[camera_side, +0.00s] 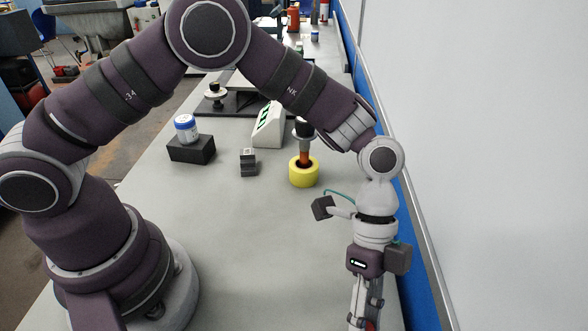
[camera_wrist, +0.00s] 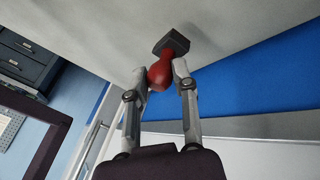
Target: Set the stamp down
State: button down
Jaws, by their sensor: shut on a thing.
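The stamp has a rounded red handle (camera_wrist: 159,76) and a dark rectangular base (camera_wrist: 172,44) in the wrist view. My gripper (camera_wrist: 161,72) is shut on the red handle, with one finger on each side and the base beyond the fingertips. In the side view my gripper points down at the bottom edge, and only a bit of red (camera_side: 370,325) shows between the fingers. The stamp's base is cut off there. I cannot tell whether the base touches the bench top (camera_side: 235,235).
A yellow ring (camera_side: 304,179) holds an upright brown-handled item. A blue-lidded jar (camera_side: 186,129) sits on a black block (camera_side: 191,150). A small grey block (camera_side: 249,162) and a white-green wedge (camera_side: 267,126) stand nearby. A blue-edged wall (camera_side: 415,270) borders the right. The front bench is clear.

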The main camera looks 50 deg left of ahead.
jog(key=shift+f, duration=1.15)
jog(key=c, duration=0.9)
grip_release()
jog(key=shift+f, duration=0.1)
